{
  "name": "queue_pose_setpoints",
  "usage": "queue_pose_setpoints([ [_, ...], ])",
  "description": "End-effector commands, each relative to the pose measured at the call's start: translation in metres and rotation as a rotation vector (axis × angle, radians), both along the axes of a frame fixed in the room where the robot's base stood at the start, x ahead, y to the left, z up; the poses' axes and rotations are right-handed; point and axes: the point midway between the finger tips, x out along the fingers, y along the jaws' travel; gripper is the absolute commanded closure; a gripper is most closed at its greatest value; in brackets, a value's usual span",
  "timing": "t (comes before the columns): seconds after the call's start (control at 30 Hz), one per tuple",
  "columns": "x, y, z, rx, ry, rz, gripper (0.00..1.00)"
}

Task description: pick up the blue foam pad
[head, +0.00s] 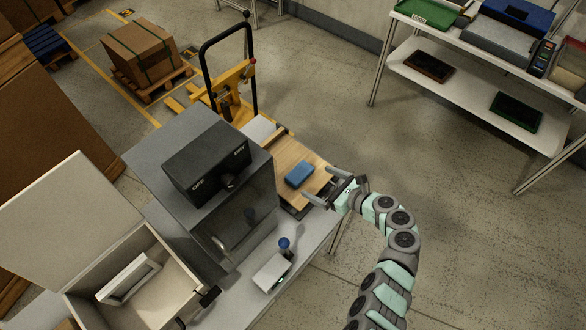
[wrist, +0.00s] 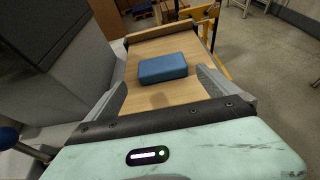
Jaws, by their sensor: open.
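The blue foam pad (head: 299,174) lies flat on a light wooden board (head: 284,153) at the right end of the bench. In the wrist view the pad (wrist: 163,68) lies ahead of my gripper, roughly centred between the fingers, with bare wood around it. My gripper (head: 318,187) is open and empty, at the right edge of the board, with its fingers pointing toward the pad. In the wrist view the fingers (wrist: 161,88) stand wide apart on either side, and neither touches the pad.
A grey cabinet with a black control box (head: 206,160) stands close left of the board. A blue-knobbed lever (head: 284,243) and a small white device (head: 271,272) sit on the bench in front. A yellow pallet jack (head: 230,85) stands behind. Open floor lies to the right.

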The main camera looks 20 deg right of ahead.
Motion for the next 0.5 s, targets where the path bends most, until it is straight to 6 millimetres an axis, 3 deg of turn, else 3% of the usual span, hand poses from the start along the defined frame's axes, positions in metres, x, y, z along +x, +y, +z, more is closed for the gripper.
queue_pose_setpoints([
  [0.3,0.035,0.02,-0.016,0.0,-0.002,0.005,0.0],
  [0.5,0.042,0.025,-0.02,-0.001,0.001,0.002,0.0],
])
